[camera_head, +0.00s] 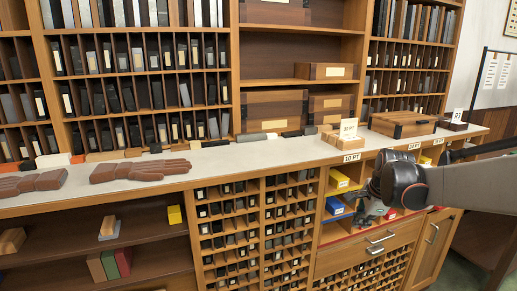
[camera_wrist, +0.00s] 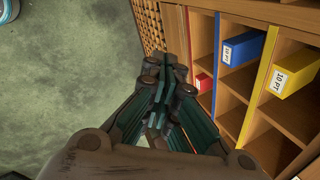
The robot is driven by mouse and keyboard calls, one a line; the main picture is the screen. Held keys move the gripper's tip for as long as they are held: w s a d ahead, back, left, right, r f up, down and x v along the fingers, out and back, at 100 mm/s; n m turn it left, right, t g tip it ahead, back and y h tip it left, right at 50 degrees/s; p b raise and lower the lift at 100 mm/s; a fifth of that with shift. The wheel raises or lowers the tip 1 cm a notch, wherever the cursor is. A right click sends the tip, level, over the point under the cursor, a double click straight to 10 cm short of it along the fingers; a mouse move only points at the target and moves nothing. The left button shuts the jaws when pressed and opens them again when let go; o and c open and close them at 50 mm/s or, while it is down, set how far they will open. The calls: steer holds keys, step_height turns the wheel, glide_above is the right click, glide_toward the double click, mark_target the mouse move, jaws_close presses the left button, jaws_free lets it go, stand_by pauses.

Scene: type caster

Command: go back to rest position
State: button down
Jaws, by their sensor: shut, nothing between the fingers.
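My gripper (camera_head: 368,212) hangs in front of the cabinet's open shelf section, at the right in the head view. My arm reaches in from the right edge. In the wrist view my gripper (camera_wrist: 166,88) points away from the camera with its fingers together and nothing between them. The shelf section (camera_wrist: 231,82) with yellow, blue and red dividers is just to its right. The gripper seems apart from the shelves, but the exact gap is hard to tell.
A blue box (camera_wrist: 242,47), a yellow box (camera_wrist: 296,74) and a red box (camera_wrist: 203,82) sit in the compartments. The counter (camera_head: 235,158) above carries wooden boxes and brown hand-shaped pieces (camera_head: 140,171). Green floor (camera_wrist: 65,90) is open at left in the wrist view.

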steer(key=s+a+r+n, duration=0.25)
steer(key=s+n, duration=0.25)
steer(key=s, duration=0.3)
steer(key=s+a+r+n+t, duration=0.1)
steer(key=s+a+r+n, duration=0.2)
steer(key=s, duration=0.4)
steer(key=s+a+r+n, duration=0.1)
steer(key=s+a+n, duration=0.2)
steer(key=s+n, duration=0.4)
steer(key=s+a+f+n+t, duration=0.1)
steer(key=s+a+f+n, duration=0.2)
steer(key=s, duration=0.6)
steer(key=shift+f+n+b, duration=0.35)
steer(key=shift+f+n, duration=0.15)
steer(key=shift+f, duration=0.35)
